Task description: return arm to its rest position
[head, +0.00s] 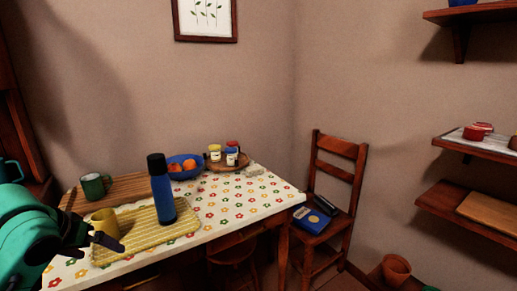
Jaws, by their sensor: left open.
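My left arm comes in from the left edge, and its dark left gripper (107,241) is over the near left part of the table (222,207). The gripper is open, with its fingers low and pointing right. A yellow mug (106,221) stands at the fingers, partly hidden by the gripper; I cannot tell whether they touch. My right gripper is not in view.
A blue bottle (162,190) with a black top stands upright on a yellow mat (182,228) right of the gripper. Behind are a green mug (95,186), a wooden board (135,187) and a blue fruit bowl (175,174). A chair (337,147) stands right of the table.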

